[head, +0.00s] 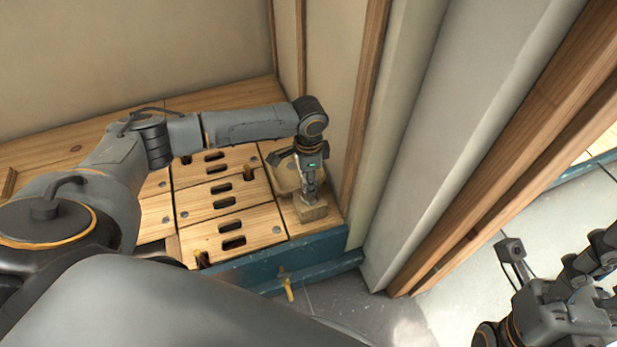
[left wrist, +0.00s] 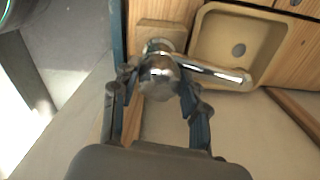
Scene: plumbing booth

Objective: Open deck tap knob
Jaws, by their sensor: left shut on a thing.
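The chrome deck tap has a round knob (left wrist: 158,76) and a spout (left wrist: 215,72) that reaches right over a small beige basin (left wrist: 205,42) in the left wrist view. It stands on a square wooden block (head: 313,211) at the deck's right end in the head view. My left gripper (head: 309,182) points down onto the tap from above. In the left wrist view its two fingers (left wrist: 158,88) are shut on the knob, one on each side. My right gripper (head: 597,262) is at the lower right of the head view; its jaws are not clear.
The wooden deck has slotted panels (head: 222,200) to the left of the tap. A blue beam (head: 300,253) runs along the deck's front edge. A wall with a wooden post (head: 362,120) stands close on the right. Grey floor shows in front.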

